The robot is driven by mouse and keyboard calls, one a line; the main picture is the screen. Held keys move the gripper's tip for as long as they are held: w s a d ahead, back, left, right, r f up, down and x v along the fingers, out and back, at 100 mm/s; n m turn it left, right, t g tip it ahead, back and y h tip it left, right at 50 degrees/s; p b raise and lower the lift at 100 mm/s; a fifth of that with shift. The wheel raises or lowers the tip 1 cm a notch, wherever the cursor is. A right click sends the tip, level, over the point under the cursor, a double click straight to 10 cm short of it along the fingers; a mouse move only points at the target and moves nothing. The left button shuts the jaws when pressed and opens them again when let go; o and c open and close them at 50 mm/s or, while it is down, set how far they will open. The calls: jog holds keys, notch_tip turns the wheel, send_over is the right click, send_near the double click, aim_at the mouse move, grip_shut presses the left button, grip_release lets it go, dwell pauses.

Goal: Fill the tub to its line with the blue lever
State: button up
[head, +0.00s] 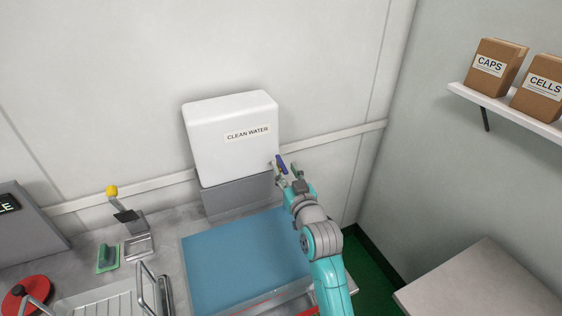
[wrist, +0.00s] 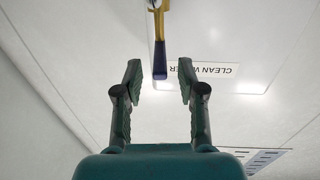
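The blue lever (head: 281,161) shows at the lower right side of the white tank marked CLEAN WATER (head: 215,150). In the wrist view the blue lever (wrist: 160,60) has a yellow part behind it, and its end shows between the two fingertips with gaps on both sides. My gripper (head: 286,172) is open and empty at the lever; in the wrist view its fingers (wrist: 160,72) stand apart. No tub with a fill line can be made out; my arm hides part of the area below the tank.
A flat blue surface (head: 240,250) lies below the tank. Boxes (head: 495,66) sit on a shelf at right. A grey table (head: 480,285) stands lower right.

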aim_at(281, 162)
jog(key=shift+x, duration=2.5)
grip_shut()
